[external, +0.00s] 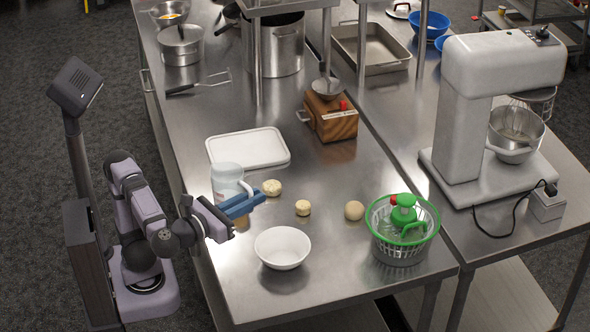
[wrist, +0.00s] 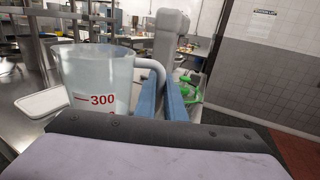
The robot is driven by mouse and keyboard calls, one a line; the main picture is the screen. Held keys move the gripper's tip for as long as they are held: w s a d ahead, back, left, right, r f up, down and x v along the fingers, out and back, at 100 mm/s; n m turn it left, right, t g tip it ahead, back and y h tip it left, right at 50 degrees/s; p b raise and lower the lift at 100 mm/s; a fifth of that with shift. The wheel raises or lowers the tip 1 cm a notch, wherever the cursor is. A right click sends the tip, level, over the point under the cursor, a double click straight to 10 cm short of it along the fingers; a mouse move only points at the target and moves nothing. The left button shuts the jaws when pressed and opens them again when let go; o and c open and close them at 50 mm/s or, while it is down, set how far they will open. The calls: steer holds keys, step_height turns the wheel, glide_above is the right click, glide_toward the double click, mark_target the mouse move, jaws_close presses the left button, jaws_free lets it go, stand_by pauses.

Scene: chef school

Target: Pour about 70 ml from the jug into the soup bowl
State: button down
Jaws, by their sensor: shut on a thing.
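My gripper (external: 250,200), with blue fingers, is shut on the jug's handle; the fingers also show in the wrist view (wrist: 172,98). The arm hides the jug's lower part, where a yellowish tint shows; I cannot tell the liquid level or whether the base touches the table. The white soup bowl (external: 282,248) stands to the right and nearer the camera, apart from the jug, and looks empty.
Round dough pieces (external: 272,187) (external: 303,208) (external: 354,210) lie right of the jug. A wooden block (external: 332,122) and a mixer (external: 490,100) are farther off.

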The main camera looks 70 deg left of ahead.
step_height(320, 180, down, 22)
steer(key=shift+f, duration=0.1)
steer(key=shift+w+p, duration=0.1)
steer(key=shift+p, duration=0.25)
steer(key=shift+r, duration=0.2)
steer(key=w+g+p, duration=0.1)
steer(key=p, duration=0.1)
steer(key=shift+r+m+g+h+p, duration=0.1)
steer(key=shift+m+g+h+p, duration=0.2)
steer(key=shift+g+h+p, duration=0.1)
steer(key=g+p, duration=0.3)
steer(key=p, duration=0.3)
steer(key=w+r+m+g+h+p, duration=0.1)
steer(key=g+p, duration=0.2)
steer(key=p, duration=0.4)
steer(key=w+r+m+g+p, duration=0.1)
steer(key=g+p, duration=0.2)
steer(key=p, duration=0.3)
steer(key=shift+w+a+h, duration=0.1)
steer(key=shift+h, duration=0.2)
steer(key=shift+g+p, duration=0.4)
steer(key=shift+p, duration=0.3)
